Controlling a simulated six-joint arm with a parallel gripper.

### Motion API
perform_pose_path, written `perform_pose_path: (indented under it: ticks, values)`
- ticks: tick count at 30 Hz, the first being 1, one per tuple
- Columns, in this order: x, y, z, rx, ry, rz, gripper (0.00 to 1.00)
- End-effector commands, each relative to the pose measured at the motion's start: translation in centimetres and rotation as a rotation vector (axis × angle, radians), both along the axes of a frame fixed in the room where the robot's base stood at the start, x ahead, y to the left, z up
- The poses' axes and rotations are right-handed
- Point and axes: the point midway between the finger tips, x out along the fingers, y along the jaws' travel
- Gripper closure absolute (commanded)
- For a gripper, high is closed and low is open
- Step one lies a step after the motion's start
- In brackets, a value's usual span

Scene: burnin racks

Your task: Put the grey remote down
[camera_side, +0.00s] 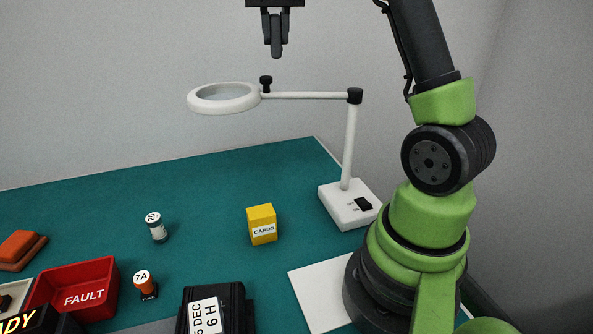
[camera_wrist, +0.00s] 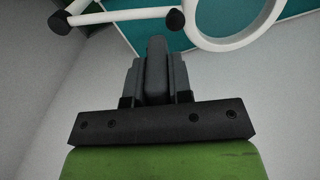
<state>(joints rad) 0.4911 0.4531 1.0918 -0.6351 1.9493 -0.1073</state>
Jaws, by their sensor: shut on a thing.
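My gripper (camera_side: 275,40) is high up at the top of the side view, well above the table and against the grey wall. It is shut on the grey remote, a dark grey rounded bar (camera_wrist: 157,70) that shows between the two fingers in the wrist view. The remote is clear of the table. In the side view its outline is hard to tell from the dark fingers.
A white magnifier lamp (camera_side: 351,140) stands below my gripper, its ring reaching left.

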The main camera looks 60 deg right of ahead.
Motion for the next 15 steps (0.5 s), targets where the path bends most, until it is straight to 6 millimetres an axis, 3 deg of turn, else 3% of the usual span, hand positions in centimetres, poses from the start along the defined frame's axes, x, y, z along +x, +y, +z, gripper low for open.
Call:
perform_pose_path:
  ticks: [4,8,15]
  values:
    - [0.5,-5.7,-4.7,0.006,0.007,0.051,1.0]
    - [-0.4,-10.9,-9.7,0.008,0.007,0.108,1.0]
    - [-5.3,-18.8,-19.4,0.01,0.003,0.183,1.0]
